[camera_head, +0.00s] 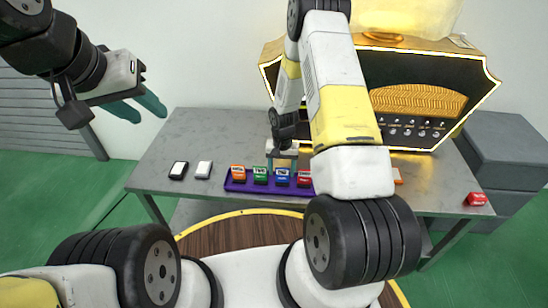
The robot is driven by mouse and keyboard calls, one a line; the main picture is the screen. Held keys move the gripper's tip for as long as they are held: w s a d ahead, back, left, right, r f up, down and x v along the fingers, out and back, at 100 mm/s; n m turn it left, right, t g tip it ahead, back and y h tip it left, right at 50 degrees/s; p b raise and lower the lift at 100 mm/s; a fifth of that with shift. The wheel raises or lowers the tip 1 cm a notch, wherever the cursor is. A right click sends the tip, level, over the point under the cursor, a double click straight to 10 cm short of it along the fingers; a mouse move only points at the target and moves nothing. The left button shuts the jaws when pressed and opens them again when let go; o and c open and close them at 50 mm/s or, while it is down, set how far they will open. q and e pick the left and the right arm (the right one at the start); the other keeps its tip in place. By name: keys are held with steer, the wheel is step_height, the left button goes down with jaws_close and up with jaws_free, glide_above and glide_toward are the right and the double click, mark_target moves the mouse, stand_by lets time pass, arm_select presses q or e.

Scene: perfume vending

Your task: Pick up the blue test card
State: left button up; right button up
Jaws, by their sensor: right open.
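The blue test card (282,180) stands in a purple holder (240,188) on the grey table, between a green card (260,178) and a red card (304,180). An orange card (238,173) is at the left end of the row. My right gripper (282,158) is open and points down just above or behind the blue card. I cannot tell if its fingers touch the card. My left gripper (149,115) is raised at the upper left, far from the cards, with its teal fingers apart and empty.
A gold-trimmed black machine (400,70) stands at the back right. A red box (476,199) is at the table's right edge. My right arm hides part of the table.

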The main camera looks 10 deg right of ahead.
mark_target(282, 182)
steer(key=f, duration=0.5)
steer(key=shift+w+d+f, duration=0.15)
steer(key=shift+w+d, duration=0.05)
steer(key=shift+w, duration=0.1)
steer(key=shift+c, duration=0.2)
steer(key=c, duration=1.1)
